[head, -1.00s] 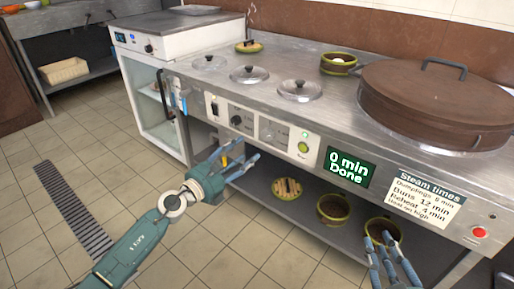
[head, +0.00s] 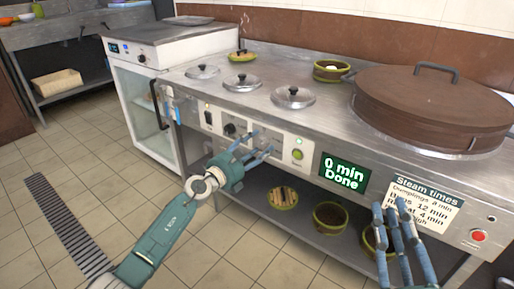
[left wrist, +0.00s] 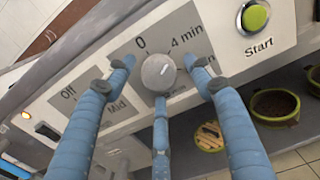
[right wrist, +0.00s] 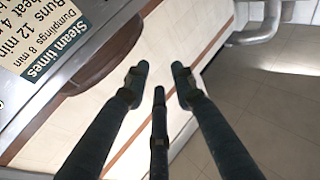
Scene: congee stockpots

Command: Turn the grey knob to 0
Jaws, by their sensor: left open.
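The grey knob (left wrist: 158,72) is a round dial on the front panel, with a short white mark on its face slanting up to the right. A "0" label stands above it and "4 min" is to its upper right. My left gripper (left wrist: 166,84) is open, its fingers spread around the knob; I cannot tell whether they touch it. In the head view my left gripper (head: 262,144) is at the panel and hides the knob. My right gripper (head: 402,208) is open and empty in front of the steam times label; it also shows in the right wrist view (right wrist: 158,80).
A green Start button (left wrist: 255,17) sits right of the knob. A black knob (head: 229,130) is to its left. The display (head: 343,171) reads "0 min Done". A red button (head: 478,236) is at far right. Bowls (head: 330,217) stand on the shelf below.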

